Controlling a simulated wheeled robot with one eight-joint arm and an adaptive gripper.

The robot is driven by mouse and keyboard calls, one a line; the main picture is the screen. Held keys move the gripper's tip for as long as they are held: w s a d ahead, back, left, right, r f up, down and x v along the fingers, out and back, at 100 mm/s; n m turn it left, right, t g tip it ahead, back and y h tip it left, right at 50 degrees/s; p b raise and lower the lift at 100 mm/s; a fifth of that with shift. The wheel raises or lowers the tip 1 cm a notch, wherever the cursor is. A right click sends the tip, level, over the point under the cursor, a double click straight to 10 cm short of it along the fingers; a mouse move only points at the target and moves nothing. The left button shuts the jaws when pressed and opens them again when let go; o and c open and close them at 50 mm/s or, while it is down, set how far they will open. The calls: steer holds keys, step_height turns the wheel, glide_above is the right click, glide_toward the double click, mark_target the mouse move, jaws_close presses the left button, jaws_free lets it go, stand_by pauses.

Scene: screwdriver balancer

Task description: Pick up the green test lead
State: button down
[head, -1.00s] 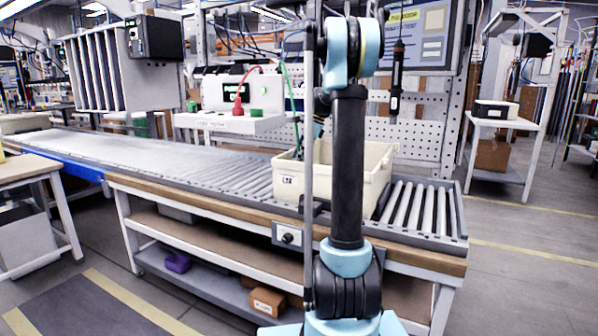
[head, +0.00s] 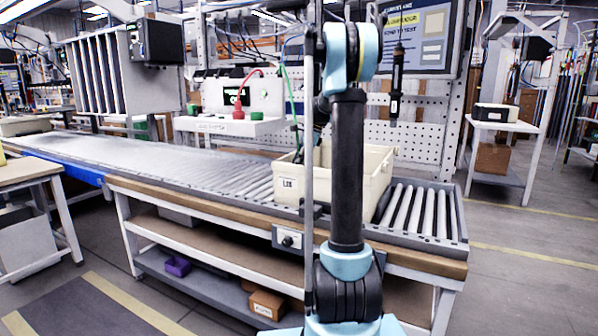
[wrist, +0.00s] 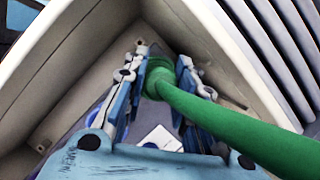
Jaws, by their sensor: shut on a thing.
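The green test lead (wrist: 225,125) crosses the wrist view as a thick green cable from the lower right, ending in a rounded end between my fingers. My gripper (wrist: 160,70) is shut on this end, over the inside of a cream bin. In the head view, the lead (head: 289,95) is a thin green line hanging from the tester (head: 215,95) toward the bin. My arm's column hides the gripper and the lead's lower end there.
The cream bin (head: 378,178) stands on the roller conveyor (head: 200,165), its walls close around my gripper. A white card (wrist: 162,138) lies in it. A black screwdriver (head: 396,85) hangs at right.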

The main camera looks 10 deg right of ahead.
step_height(320, 180, up, 18)
stand_by(0.6)
